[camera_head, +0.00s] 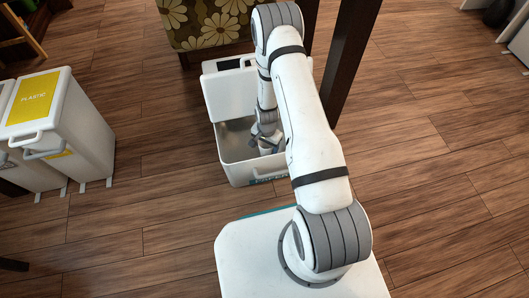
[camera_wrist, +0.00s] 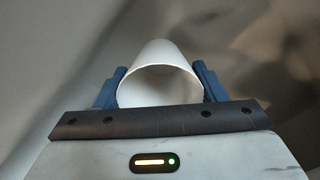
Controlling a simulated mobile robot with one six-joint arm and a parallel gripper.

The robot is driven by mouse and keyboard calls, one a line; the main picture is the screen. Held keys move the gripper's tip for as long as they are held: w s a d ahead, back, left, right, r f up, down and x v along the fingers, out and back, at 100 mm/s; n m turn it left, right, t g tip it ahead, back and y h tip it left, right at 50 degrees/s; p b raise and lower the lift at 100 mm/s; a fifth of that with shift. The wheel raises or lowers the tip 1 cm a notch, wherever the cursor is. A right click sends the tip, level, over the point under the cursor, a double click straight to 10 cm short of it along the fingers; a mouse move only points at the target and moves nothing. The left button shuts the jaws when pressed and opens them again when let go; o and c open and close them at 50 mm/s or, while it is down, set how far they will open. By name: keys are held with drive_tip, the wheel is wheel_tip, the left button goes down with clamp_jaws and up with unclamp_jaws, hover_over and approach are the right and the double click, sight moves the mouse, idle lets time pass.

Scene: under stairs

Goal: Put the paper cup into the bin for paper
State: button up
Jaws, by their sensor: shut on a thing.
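The white paper cup (camera_wrist: 160,72) is between the two blue fingers of my gripper (camera_wrist: 160,90) in the wrist view, its open rim facing the camera. My gripper is shut on it. In the head view my gripper (camera_head: 266,141) reaches down inside an open white bin (camera_head: 232,172), below the level of its rim. The bin's lid stands raised at the back. Teal lettering shows on its front, but my arm covers part of it and I cannot read it all. The wrist view shows blurred grey surfaces around the cup.
A white bin with a yellow label reading PLASTIC (camera_head: 38,98) stands closed at the left, with another white bin (camera_head: 8,95) beside it. A flowered seat (camera_head: 208,22) is behind the open bin. A dark post (camera_head: 350,55) rises at its right. Wooden floor is clear at right.

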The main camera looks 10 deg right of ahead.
sight(266, 152)
wheel_tip(266, 152, down, 4)
drive_tip(key=shift+f+b, duration=0.1)
drive_tip(key=shift+b, duration=0.6)
drive_tip(key=shift+f, duration=0.1)
drive_tip(key=shift+f+b, duration=0.5)
drive_tip(key=shift+b, duration=0.05)
drive_tip(key=o, duration=1.4)
drive_tip(key=shift+r, duration=0.15)
